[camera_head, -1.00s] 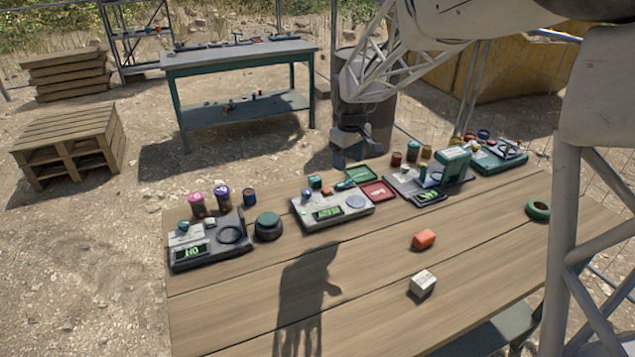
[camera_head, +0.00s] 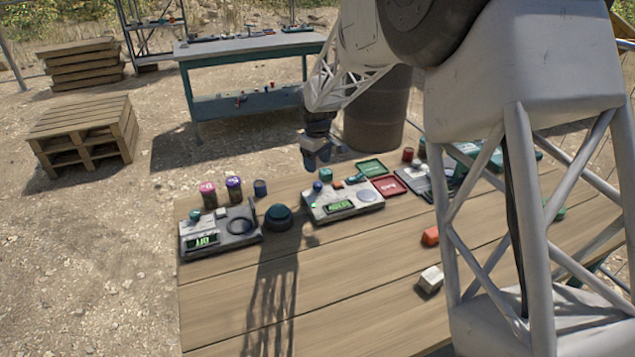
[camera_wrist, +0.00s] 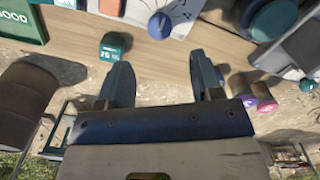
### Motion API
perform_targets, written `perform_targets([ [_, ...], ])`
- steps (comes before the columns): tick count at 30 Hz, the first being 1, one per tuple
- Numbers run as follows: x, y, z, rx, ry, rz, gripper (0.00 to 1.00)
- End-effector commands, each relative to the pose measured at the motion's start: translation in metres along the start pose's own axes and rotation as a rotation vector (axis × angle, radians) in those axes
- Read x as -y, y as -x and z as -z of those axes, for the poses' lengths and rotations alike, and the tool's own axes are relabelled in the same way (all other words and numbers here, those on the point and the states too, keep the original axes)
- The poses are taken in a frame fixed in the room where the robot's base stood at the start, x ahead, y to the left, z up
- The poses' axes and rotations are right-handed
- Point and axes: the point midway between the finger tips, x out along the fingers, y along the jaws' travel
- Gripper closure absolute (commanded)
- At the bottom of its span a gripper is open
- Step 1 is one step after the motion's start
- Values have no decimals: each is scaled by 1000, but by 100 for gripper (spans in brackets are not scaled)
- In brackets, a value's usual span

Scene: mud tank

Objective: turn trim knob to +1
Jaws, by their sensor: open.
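A pale scale-like device (camera_head: 322,212) with a lit green display (camera_head: 340,207) stands mid-bench. A blue round knob (camera_head: 318,186) sits at its back left corner. In the wrist view this knob (camera_wrist: 160,25) rises from the pale panel, with dark printed marks beside it too small to read. No label shows it to be the trim knob. My gripper (camera_head: 318,161) hangs above and behind the device, near the knob. In the wrist view my gripper (camera_wrist: 161,72) is open and empty, and the knob lies beyond its fingertips, apart from them.
A teal labelled block (camera_wrist: 113,47) stands close by the left finger; it also shows behind the device (camera_head: 326,174). A dark teal dome (camera_head: 278,218), another display device (camera_head: 188,250) and small jars (camera_head: 233,189) are left. Red (camera_head: 387,187) and green trays (camera_head: 372,167) lie right.

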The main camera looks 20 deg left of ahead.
Motion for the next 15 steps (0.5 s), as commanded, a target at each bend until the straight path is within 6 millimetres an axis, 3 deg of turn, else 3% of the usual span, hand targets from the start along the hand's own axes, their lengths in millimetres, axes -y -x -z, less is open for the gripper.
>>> perform_targets([
  [8,0,-10,0,0,-1,0,40],
  [15,0,-36,0,1,-1,1,40],
])
